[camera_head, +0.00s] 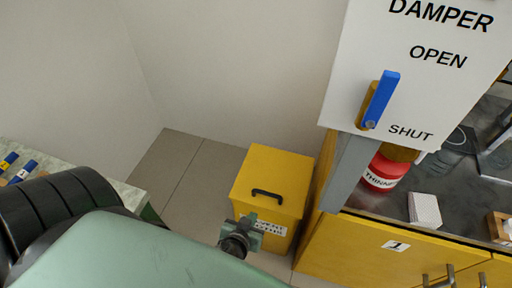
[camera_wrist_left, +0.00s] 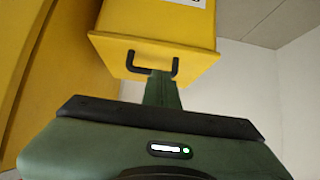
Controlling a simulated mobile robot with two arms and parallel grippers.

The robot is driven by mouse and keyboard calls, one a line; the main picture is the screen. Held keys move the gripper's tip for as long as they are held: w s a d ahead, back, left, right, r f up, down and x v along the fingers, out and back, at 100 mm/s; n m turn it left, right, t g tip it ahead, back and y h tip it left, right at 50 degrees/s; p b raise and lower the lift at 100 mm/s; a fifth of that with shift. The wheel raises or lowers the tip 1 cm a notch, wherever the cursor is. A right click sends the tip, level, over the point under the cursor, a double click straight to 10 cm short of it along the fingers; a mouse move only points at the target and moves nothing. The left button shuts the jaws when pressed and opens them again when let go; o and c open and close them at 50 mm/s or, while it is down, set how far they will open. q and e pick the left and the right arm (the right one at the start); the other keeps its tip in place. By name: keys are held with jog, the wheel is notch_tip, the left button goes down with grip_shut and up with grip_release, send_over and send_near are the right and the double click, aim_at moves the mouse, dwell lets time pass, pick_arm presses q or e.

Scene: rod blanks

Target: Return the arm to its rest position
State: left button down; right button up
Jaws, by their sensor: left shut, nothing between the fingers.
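My left arm comes in from the lower left of the head view. Its small green and black left gripper (camera_head: 245,233) shows in front of a yellow bin and looks shut and empty. In the left wrist view the green fingers (camera_wrist_left: 162,90) are together, pointing toward the bin's black handle (camera_wrist_left: 152,66). No object shows between them. I cannot tell how far the fingertips are from the handle. My right gripper is not in view.
The yellow bin (camera_head: 270,180) stands on the tiled floor beside a yellow cabinet (camera_head: 365,250). A damper panel (camera_head: 430,80) with a blue lever (camera_head: 381,99) stands at right. A red thinner can (camera_head: 383,173) and a white block (camera_head: 425,210) sit on the counter. Blue rods (camera_head: 22,172) lie at far left.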

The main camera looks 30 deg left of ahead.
pick_arm(q)
jog(key=s+f+m+g+h, duration=0.1)
jog(key=s+f+g, duration=0.1)
jog(key=s+f, duration=0.35)
jog(key=s+d+f+m+g, duration=0.1)
jog(key=s+f+m, duration=0.1)
jog(key=f, duration=0.6)
jog(key=s+f+m+g+h, duration=0.1)
jog(key=s+f+g, duration=0.1)
jog(key=s+f, duration=0.35)
jog(key=s+a+f+m+g+p, duration=0.1)
jog(key=s+a+f+g, duration=0.1)
jog(key=s+f, duration=1)
jog(key=shift+s+a+m+g+h, duration=0.2)
jog(key=shift+s+m+g+h, duration=0.15)
jog(key=shift+s+g, duration=0.45)
